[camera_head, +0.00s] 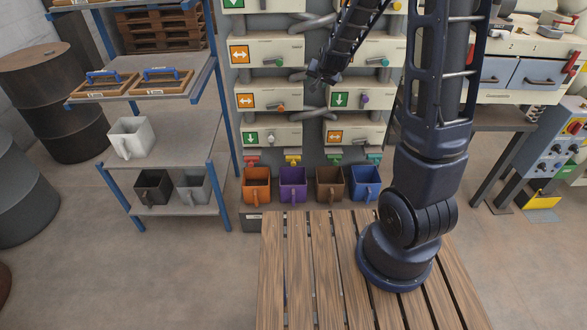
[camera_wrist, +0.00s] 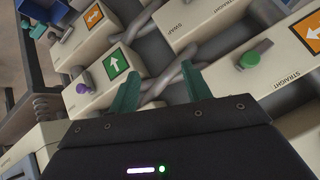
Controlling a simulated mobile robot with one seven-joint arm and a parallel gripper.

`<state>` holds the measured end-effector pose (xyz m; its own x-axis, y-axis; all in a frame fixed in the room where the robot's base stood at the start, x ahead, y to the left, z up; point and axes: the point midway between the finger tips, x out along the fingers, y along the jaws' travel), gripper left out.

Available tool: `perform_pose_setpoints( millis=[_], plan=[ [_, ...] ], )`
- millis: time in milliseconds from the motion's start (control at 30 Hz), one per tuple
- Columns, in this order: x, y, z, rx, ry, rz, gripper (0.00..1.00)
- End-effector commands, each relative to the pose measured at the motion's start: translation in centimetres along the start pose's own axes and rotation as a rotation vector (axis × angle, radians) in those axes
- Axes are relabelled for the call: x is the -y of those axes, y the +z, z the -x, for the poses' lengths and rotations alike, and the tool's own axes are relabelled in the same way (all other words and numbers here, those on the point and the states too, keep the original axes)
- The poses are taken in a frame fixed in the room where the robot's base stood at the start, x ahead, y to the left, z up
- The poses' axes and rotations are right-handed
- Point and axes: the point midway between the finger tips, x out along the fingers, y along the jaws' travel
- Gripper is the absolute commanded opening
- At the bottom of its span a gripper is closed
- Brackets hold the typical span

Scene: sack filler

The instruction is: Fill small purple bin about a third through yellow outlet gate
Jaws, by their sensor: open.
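The small purple bin (camera_head: 293,186) stands on the low ledge of the machine, beneath the yellow outlet gate (camera_head: 293,158), between an orange and a brown bin. Its fill level is too small to tell. My gripper (camera_head: 318,78) is raised in front of the valve panels, well above the bins. In the wrist view my gripper (camera_wrist: 160,90) has its two dark green fingers apart, with nothing held between them. A grey pipe shows behind the fingers. The purple bin and the yellow gate are not visible in the wrist view.
The orange bin (camera_head: 256,185), brown bin (camera_head: 333,185) and blue bin (camera_head: 365,184) stand under other gates. Valve boxes carry coloured knobs, including a purple knob (camera_wrist: 82,88) and a green knob (camera_wrist: 249,58). A slatted wooden platform (camera_head: 313,270) lies in front. A shelf (camera_head: 185,135) stands left.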

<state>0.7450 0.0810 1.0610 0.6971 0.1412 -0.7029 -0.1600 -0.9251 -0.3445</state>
Motion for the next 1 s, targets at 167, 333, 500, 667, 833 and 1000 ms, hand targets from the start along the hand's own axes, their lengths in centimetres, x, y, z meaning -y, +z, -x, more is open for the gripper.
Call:
perform_pose_setpoints(
  millis=[167, 333, 500, 667, 833, 1000],
  plan=[
    [0.8, 1.7, -5.4, -0.047, 0.008, -0.029, 0.48],
    [1.3, 3.5, -10.0, -0.103, 0.016, -0.052, 0.48],
    [1.5, 5.9, -14.3, -0.162, 0.025, -0.068, 0.48],
    [1.4, 8.4, -18.1, -0.222, 0.034, -0.075, 0.48],
    [0.9, 11.6, -21.8, -0.288, 0.041, -0.073, 0.48],
    [0.2, 14.9, -24.9, -0.358, 0.043, -0.061, 0.48]
  ],
)
